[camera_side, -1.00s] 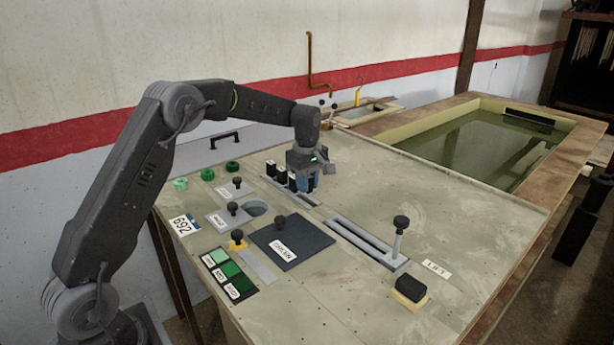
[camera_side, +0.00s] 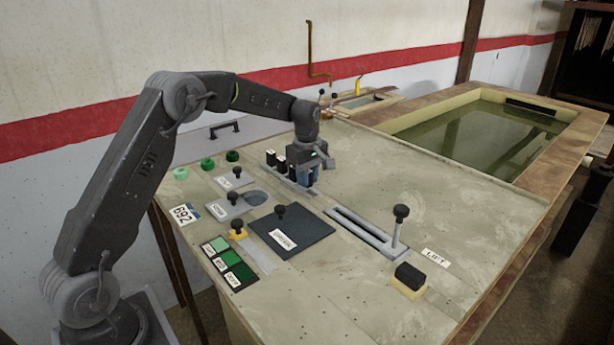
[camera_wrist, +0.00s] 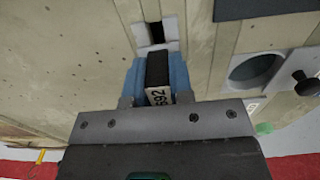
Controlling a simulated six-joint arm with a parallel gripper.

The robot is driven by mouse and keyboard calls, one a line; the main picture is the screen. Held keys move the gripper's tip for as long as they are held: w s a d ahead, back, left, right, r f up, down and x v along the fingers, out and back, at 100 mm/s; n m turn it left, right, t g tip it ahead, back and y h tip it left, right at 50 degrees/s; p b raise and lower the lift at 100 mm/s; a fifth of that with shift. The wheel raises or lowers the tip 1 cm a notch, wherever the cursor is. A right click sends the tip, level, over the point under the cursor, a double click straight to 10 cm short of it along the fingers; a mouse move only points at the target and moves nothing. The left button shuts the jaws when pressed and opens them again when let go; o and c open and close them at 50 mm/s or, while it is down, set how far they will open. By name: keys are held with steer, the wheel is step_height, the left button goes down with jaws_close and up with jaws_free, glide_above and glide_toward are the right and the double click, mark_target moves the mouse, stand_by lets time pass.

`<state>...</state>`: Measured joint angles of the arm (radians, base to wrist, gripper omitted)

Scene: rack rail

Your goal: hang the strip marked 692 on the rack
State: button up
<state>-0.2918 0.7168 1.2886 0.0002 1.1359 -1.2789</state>
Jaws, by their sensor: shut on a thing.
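The strip marked 692 (camera_wrist: 158,78) is a black block with a white label, in the wrist view. My gripper (camera_wrist: 160,85) is shut on it, with a blue finger on each side. In the side view my gripper (camera_side: 308,174) points down at the right-hand strips on the grey rack rail (camera_side: 298,188). The fingers hide the held strip there. The wrist view shows a dark slot in the rail (camera_wrist: 172,36) just beyond the strip. I cannot tell whether the strip's lower end touches the rail.
Black strips (camera_side: 270,158) stand in the rail left of my gripper. A 692 card (camera_side: 185,214) lies at the left edge.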

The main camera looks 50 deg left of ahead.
steer(key=shift+f, duration=0.5)
steer(key=o, duration=0.9)
steer(key=shift+r, duration=0.1)
steer(key=shift+r, duration=3.4)
